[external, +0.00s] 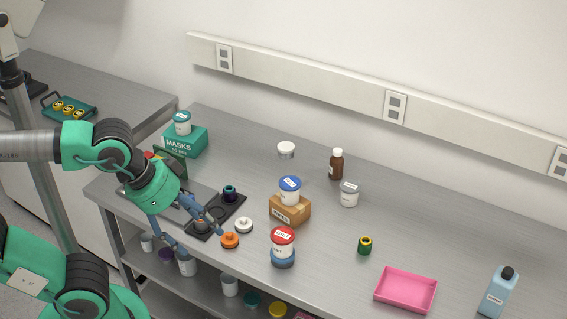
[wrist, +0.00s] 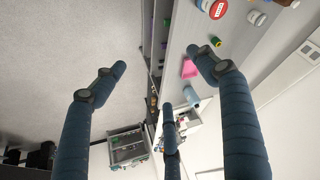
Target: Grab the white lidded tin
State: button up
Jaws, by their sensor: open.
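Two containers fit the white lidded tin, and I cannot tell for sure which it is. A small white-lidded one (external: 286,150) stands near the back of the bench. A pale grey tin with a whitish, labelled top (external: 349,195) stands further right, in front of the brown bottle. A pale round-topped container (wrist: 257,18) shows at the top of the wrist view, probably the grey tin. My gripper (external: 202,241) (wrist: 156,60) is open and empty, at the bench's front edge on the left, well apart from both. Its fingers are spread.
Near my gripper are an orange knob (external: 230,240), a white knob (external: 243,225) and a black plate (external: 216,214). A red-lidded tub (external: 283,237) and a cardboard box (external: 290,211) bearing a blue-lidded tub (external: 290,190) stand between. A pink tray (external: 405,291) lies right. The right-hand bench is mostly clear.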

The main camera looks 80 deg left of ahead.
jog(key=shift+r, duration=0.1)
